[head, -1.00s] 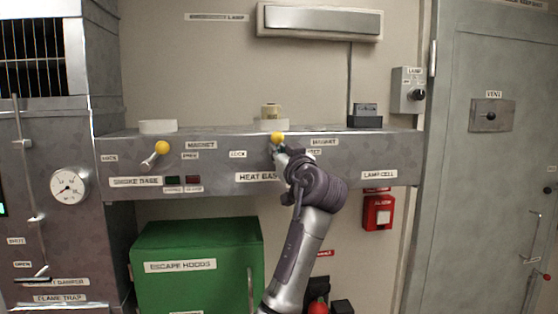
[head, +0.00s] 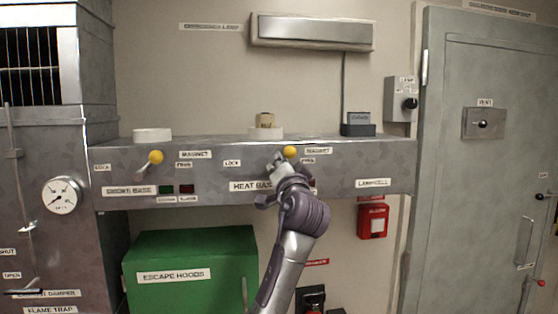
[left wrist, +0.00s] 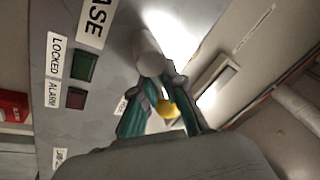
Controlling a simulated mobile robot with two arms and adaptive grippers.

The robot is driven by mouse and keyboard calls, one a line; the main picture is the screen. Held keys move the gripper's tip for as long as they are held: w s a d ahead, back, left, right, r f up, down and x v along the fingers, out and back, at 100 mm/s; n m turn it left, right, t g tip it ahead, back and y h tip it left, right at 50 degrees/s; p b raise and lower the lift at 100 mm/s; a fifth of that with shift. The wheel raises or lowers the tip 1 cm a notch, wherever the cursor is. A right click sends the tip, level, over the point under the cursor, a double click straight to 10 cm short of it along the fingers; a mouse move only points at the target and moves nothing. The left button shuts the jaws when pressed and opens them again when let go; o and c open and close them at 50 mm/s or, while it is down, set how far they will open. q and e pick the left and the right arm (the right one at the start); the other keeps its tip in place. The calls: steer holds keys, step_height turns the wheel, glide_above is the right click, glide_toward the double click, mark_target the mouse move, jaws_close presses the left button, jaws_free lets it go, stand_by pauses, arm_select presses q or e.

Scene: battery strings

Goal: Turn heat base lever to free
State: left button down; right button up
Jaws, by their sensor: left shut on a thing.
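The heat base lever has a yellow knob (head: 290,150) on the front of the grey shelf unit, above the HEAT BASE label (head: 250,186). The knob leans right, near the right-hand plate of the lever, away from the LOCK plate (head: 232,163). My left gripper (head: 279,166) is shut on the lever, just below the knob. In the left wrist view the yellow knob (left wrist: 167,108) shows between the teal fingers of the gripper (left wrist: 162,86), with a pale cylindrical part (left wrist: 149,52) beyond. The fingers hide part of the lever. My right gripper is not in view.
The smoke base lever's yellow knob (head: 156,157) is to the left on the same shelf unit (head: 345,160). A green escape hoods box (head: 190,250) stands below. A red alarm box (head: 373,221) is on the wall, and a grey door (head: 475,190) is at right.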

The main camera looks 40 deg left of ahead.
arm_select(q)
steer(key=shift+w+f+m, duration=0.1)
steer(key=shift+m, duration=0.4)
steer(key=c, duration=1.2)
jaws_free()
steer(key=shift+d, duration=0.1)
steer(key=v, duration=1.2)
